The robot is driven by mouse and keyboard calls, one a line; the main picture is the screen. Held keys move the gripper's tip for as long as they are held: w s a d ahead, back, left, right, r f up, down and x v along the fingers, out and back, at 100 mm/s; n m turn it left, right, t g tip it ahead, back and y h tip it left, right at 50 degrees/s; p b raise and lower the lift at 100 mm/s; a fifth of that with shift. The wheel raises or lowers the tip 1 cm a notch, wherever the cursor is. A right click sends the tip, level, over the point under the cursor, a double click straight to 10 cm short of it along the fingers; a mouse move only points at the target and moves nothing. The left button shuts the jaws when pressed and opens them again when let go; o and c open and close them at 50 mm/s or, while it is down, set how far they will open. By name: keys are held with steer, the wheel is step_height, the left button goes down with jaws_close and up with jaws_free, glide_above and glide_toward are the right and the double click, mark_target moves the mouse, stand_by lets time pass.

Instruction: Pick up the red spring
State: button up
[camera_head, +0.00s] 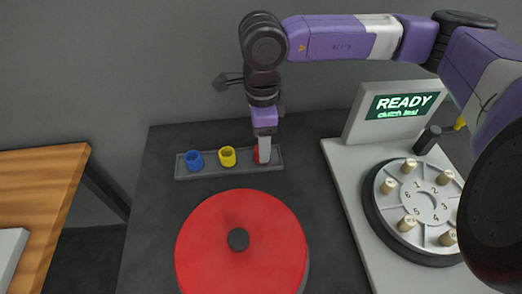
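The red spring (257,155) stands in the right end of a grey tray (212,174). It is mostly hidden behind my gripper. My gripper (264,158) points straight down at the red spring, with its fingertips at the spring's height. From this view I see only one finger face, so I cannot tell whether the fingers are around the spring or closed on it.
A blue spring (194,160) and a yellow spring (228,156) stand in the same tray. A large red disc (240,245) lies in front. At right is a numbered dial (425,205) with several pegs, below a screen (402,106) reading READY. A wooden table (40,190) is at left.

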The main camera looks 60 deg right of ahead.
steer(key=shift+f, duration=1.3)
jaws_close()
steer(key=shift+r, duration=0.1)
